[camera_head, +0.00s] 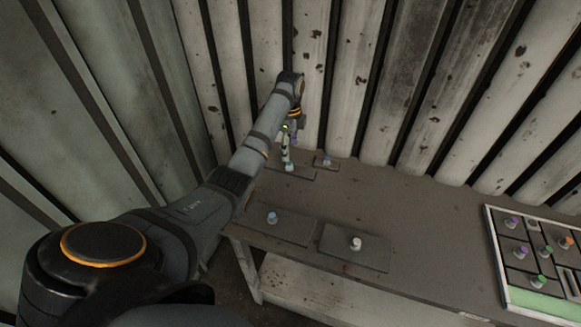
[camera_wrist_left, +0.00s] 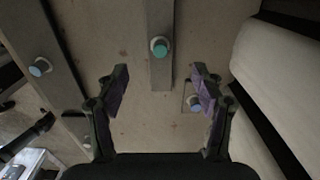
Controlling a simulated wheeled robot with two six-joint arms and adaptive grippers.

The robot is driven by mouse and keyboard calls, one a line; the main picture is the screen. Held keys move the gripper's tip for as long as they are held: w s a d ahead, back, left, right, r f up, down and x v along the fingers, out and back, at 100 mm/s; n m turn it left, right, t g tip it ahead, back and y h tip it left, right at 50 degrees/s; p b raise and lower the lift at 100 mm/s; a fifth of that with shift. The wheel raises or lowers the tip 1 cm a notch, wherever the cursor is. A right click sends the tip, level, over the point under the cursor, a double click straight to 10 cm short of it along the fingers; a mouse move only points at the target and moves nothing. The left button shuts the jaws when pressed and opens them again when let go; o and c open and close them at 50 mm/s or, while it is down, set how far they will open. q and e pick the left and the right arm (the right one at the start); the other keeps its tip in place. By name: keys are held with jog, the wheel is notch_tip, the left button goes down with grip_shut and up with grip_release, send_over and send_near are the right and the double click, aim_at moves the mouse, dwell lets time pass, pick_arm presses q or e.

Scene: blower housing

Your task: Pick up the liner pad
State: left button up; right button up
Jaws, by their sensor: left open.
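Several flat grey pieces with knobs lie on the table; I cannot tell by name which is the liner pad. A narrow strip with a teal knob (camera_wrist_left: 160,47) lies lengthwise ahead of my left gripper (camera_wrist_left: 158,78), its near end between the fingertips in the wrist view. The teal knob (camera_head: 289,168) also shows at the back of the table in the head view. My left gripper is open and empty above it. A small plate with a blue knob (camera_wrist_left: 195,104) is partly hidden by the right-hand finger. My right gripper is not in view.
A larger plate with a blue knob (camera_head: 272,218) and a plate with a white knob (camera_head: 356,244) lie at the table's front. A tray (camera_head: 494,240) with several coloured knobs stands at the right. The corrugated wall (camera_head: 400,90) rises close behind the table. The table's middle is clear.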

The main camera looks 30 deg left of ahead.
aim_at(289, 163)
pick_arm(q)
notch_tip(289, 163, down, 2)
jog(key=shift+w+f, duration=0.1)
jog(key=shift+f, duration=0.15)
jog(key=shift+f+p, duration=0.5)
jog(key=shift+f, duration=0.25)
notch_tip(289, 163, down, 4)
jog(key=shift+a+r+p, duration=0.1)
jog(key=shift+p, duration=0.3)
jog(key=shift+f, duration=0.2)
jog(key=c, duration=1.2)
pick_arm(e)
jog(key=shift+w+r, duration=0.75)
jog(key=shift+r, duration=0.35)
